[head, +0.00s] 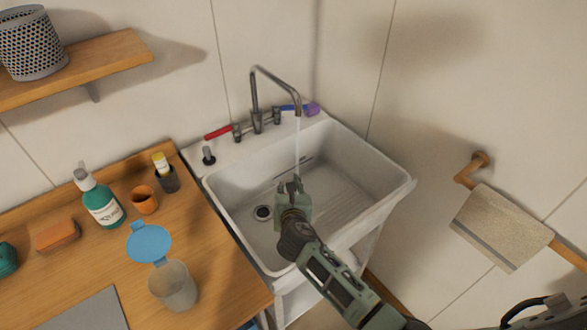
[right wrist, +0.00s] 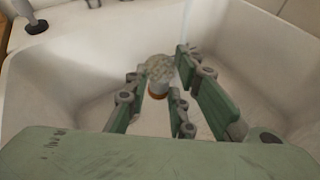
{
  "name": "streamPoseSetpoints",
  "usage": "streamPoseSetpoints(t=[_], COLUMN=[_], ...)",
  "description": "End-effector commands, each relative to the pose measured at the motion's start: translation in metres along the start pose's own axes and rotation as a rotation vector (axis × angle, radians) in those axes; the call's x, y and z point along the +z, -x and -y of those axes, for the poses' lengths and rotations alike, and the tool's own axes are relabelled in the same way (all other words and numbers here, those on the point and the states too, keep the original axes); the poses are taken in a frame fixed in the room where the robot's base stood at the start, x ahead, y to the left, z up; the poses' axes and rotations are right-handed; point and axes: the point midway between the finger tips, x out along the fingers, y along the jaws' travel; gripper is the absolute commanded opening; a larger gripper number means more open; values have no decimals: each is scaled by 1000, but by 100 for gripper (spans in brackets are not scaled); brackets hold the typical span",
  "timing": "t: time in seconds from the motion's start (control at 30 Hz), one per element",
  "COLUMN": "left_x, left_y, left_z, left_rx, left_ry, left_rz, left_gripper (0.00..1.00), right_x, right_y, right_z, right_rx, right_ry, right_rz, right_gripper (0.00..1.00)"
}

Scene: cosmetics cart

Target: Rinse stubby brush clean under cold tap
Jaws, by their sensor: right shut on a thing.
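The tap (head: 270,95) stands behind the white sink (head: 345,205). A thin water stream (head: 297,145) falls from its spout. It has a red handle (head: 218,132) on the left and a blue handle (head: 290,107) on the right. My right gripper (head: 291,188) is over the basin, near the stream's line. In the right wrist view, my right gripper (right wrist: 160,95) is shut on the stubby brush (right wrist: 160,70), its pale grey bristle end showing above an orange-brown band. The stream (right wrist: 187,25) passes close to the brush; I cannot tell if it touches. My left gripper is out of view.
A wooden counter (head: 215,270) left of the sink holds a teal pump bottle (head: 104,207), an orange cup (head: 144,199), a dark holder (head: 168,180) and a jar (head: 174,287) with a blue lid (head: 149,243). A purple item (head: 312,109) is by the blue handle. A towel (head: 502,227) hangs right.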

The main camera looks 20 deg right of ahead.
Motion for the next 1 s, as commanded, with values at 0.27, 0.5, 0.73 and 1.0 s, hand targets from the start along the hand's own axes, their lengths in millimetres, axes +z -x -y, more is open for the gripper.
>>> streamPoseSetpoints(t=[0.27, 0.5, 0.73, 1.0], left_x=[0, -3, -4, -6], left_y=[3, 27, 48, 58], left_z=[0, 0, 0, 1], left_rx=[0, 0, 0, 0], left_ry=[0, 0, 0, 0], left_rz=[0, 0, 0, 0], left_gripper=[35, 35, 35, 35], right_x=[2, 11, 16, 18], right_y=[2, 24, 46, 60], right_z=[-1, -7, -13, -17], right_rx=[0, 1, 0, 0], right_ry=[0, 0, 0, 0], right_rz=[0, -1, -1, 1], right_gripper=[1, 1, 1, 1])
